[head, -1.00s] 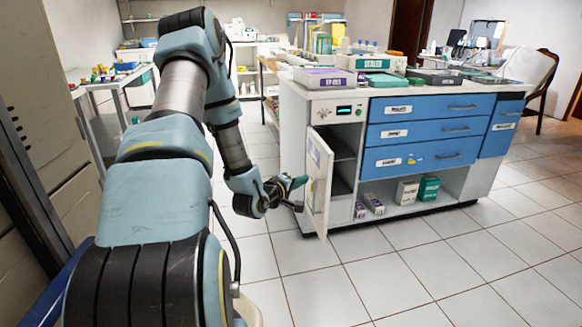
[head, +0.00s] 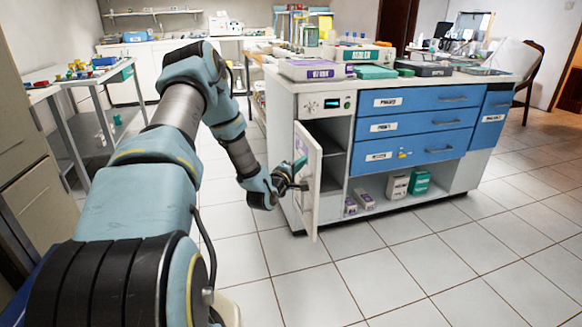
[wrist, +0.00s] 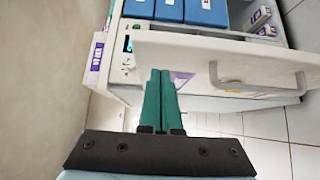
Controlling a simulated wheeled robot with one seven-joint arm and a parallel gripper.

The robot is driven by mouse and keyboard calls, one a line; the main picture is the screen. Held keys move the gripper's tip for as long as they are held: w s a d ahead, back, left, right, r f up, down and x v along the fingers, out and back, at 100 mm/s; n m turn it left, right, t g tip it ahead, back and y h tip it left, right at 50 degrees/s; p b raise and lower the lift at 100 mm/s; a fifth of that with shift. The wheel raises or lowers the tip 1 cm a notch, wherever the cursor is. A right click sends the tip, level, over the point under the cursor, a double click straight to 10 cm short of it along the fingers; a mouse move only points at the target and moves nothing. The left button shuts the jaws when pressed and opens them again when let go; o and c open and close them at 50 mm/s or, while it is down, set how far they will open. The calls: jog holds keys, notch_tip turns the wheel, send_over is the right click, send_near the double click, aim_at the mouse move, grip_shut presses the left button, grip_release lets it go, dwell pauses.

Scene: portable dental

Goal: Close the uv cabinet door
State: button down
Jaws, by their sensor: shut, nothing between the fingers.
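The UV cabinet door (head: 308,190) is white and stands open, swung out from the left end of the cabinet (head: 324,104). Dark shelves (head: 332,155) show in the opening behind it. In the wrist view the door (wrist: 200,58) crosses the picture, with its bar handle (wrist: 255,84) on the right and a purple label partly behind my fingers. My gripper (head: 299,172) is at the door's outer left face; its green fingers (wrist: 158,85) are shut together and empty, overlapping the door's face. I cannot tell whether they touch it.
Blue drawers (head: 415,128) fill the cabinet's middle. Boxes (head: 397,187) stand on its low shelf. A side table (head: 95,85) with small items is at the left. The tiled floor (head: 400,270) in front is clear.

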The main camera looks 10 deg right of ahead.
jog(key=shift+w+d, duration=0.1)
jog(key=shift+d, duration=0.95)
